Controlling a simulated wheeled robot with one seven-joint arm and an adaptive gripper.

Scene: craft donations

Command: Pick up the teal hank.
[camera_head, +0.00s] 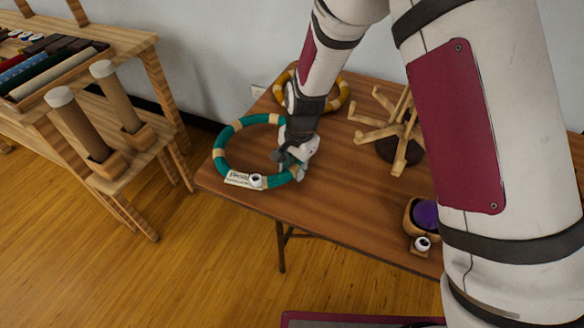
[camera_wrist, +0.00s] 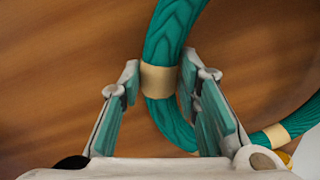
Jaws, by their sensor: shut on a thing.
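The teal hank (camera_head: 226,134) is a ring of teal yarn with tan bands, lying at the left end of the brown table (camera_head: 343,211). My gripper (camera_head: 294,172) is at the ring's right side, reaching down from above. In the wrist view the teal hank (camera_wrist: 172,32) passes between the fingertips of my gripper (camera_wrist: 160,78), which are shut on it at a tan band. A white label and a small round white-and-dark piece sit at the ring's front edge. I cannot tell whether the hank is lifted off the table.
A yellow hank (camera_head: 340,94) lies behind my arm. A wooden peg stand (camera_head: 399,130) with a dark base stands to its right. A wooden bowl (camera_head: 411,219) holding something purple is near the front right edge. A wooden shelf unit (camera_head: 150,128) stands to the left, across a gap.

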